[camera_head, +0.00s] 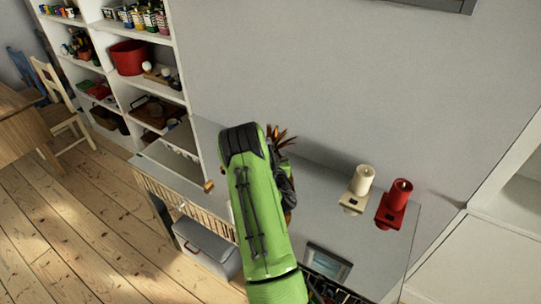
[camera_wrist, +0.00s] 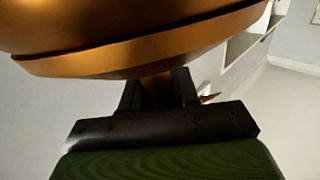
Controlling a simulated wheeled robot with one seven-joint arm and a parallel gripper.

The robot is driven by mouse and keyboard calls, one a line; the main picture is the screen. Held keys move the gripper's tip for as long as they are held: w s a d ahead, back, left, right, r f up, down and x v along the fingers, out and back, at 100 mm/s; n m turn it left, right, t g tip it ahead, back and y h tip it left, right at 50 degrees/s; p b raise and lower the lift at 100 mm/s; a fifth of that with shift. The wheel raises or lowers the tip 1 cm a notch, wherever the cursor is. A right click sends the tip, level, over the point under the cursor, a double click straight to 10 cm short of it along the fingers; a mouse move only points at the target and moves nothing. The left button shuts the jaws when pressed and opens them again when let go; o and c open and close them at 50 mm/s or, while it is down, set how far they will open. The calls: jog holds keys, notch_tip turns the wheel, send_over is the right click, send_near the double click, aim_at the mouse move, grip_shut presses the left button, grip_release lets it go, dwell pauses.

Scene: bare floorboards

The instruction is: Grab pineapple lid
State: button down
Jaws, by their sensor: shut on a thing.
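The copper-coloured pineapple lid (camera_head: 281,136) shows its pointed leaves just right of my arm's upper end in the head view. The rest is mostly hidden behind my arm. In the wrist view a large, rounded copper surface with a rim (camera_wrist: 140,52) fills the top. My gripper (camera_wrist: 158,92) is shut on a narrow copper part of the lid between its two dark fingers. Whether the lid is apart from a pineapple body below cannot be told.
A grey-topped cabinet (camera_head: 325,195) stands along the wall under my arm. A white shelf (camera_head: 171,60) with jars and a red pot (camera_head: 130,57) is at left. A grey box (camera_head: 207,248) lies below.

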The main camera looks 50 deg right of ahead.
aim_at(270, 132)
jog(key=shift+r, duration=0.1)
notch_tip(270, 132, up, 10)
jog(key=p, duration=0.6)
jog(key=shift+p, duration=0.3)
